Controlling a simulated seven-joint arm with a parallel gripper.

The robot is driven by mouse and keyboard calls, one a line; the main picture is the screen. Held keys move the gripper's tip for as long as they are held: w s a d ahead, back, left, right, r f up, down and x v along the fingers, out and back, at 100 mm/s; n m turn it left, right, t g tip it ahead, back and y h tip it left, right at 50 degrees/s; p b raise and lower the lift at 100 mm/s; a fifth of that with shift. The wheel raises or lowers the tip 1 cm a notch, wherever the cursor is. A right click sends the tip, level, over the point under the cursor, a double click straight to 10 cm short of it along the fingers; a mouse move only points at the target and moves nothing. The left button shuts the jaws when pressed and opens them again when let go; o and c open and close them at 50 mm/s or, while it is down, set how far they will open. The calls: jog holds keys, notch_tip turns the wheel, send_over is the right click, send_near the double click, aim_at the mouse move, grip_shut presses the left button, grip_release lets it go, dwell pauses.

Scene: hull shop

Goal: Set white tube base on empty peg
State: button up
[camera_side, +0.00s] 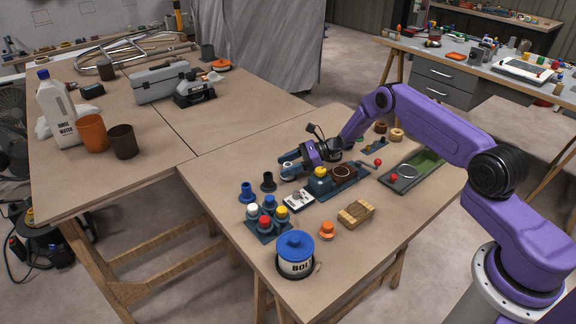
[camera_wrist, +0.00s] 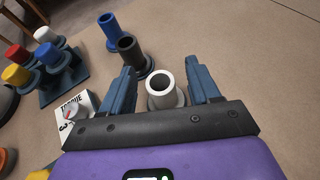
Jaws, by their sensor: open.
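The white tube base (camera_wrist: 161,90), a short hollow tube on a round flange, stands upright on the table. My gripper (camera_wrist: 162,88) is open, with one blue finger on each side of the tube and gaps visible. In the side view my gripper (camera_side: 291,171) is low over the table and partly hides the tube. A dark rack (camera_side: 268,233) holds white, blue, red and yellow topped pieces; it also shows at the left of the wrist view. I cannot make out an empty peg.
A black tube base (camera_wrist: 131,51) and a blue tube base (camera_wrist: 110,27) stand near the white one. A torque gauge (camera_wrist: 75,112) lies to its left. A fixture with a yellow knob (camera_side: 320,172) is close to my gripper. A blue-lidded pot (camera_side: 295,256) stands at the front.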

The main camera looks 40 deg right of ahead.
jog(key=v, duration=1.2)
jog(key=shift+r, duration=0.15)
jog(key=s+a+r+n+g+h, duration=0.2)
jog(key=s+a+r+n+g, duration=0.35)
jog(key=s+a+n, duration=0.35)
jog(key=s+a+r+n+g+h, duration=0.2)
jog(key=s+a+r+n+g, duration=0.3)
jog(key=s+a+r+n, duration=0.5)
jog(key=s+d+r+n+t+h, duration=0.2)
jog(key=s+n, duration=0.6)
jog(key=s, duration=0.4)
jog(key=s+d+r+n+t+h, duration=0.1)
jog(key=s+d+n+t+h, duration=0.1)
jog(key=s+n+h, duration=0.3)
jog(key=shift+s+d+r+n, duration=0.35)
jog(key=shift+s+n, duration=1.95)
jog(key=shift+s, duration=1.5)
